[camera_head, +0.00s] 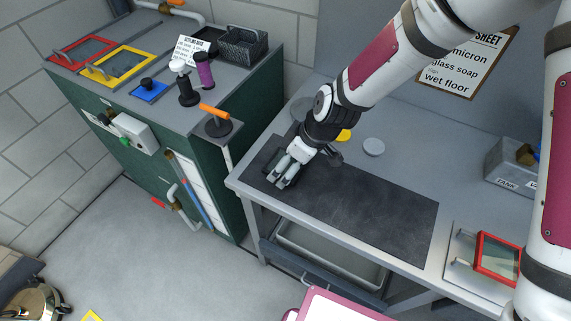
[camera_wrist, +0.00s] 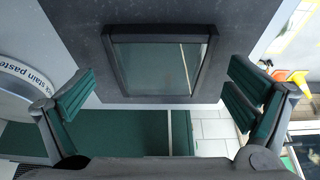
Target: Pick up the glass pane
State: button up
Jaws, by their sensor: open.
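A glass pane (camera_wrist: 155,65) in a dark frame lies on the dark mat (camera_wrist: 82,22) in the wrist view, near the mat's edge. My gripper (camera_wrist: 162,90) is open, with one green-padded finger at the left and one at the right. The pane appears between and ahead of the fingers, and neither finger touches it. In the head view my gripper (camera_head: 284,180) is low over the left end of the black mat (camera_head: 370,212).
A green cabinet (camera_head: 215,175) with a black stand and orange handle (camera_head: 215,111) is at the left. The mat's right part is clear.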

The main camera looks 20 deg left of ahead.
jog(key=shift+f, duration=0.1)
jog(key=shift+c, duration=0.3)
jog(key=c, duration=1.3)
jog(key=shift+c, duration=0.2)
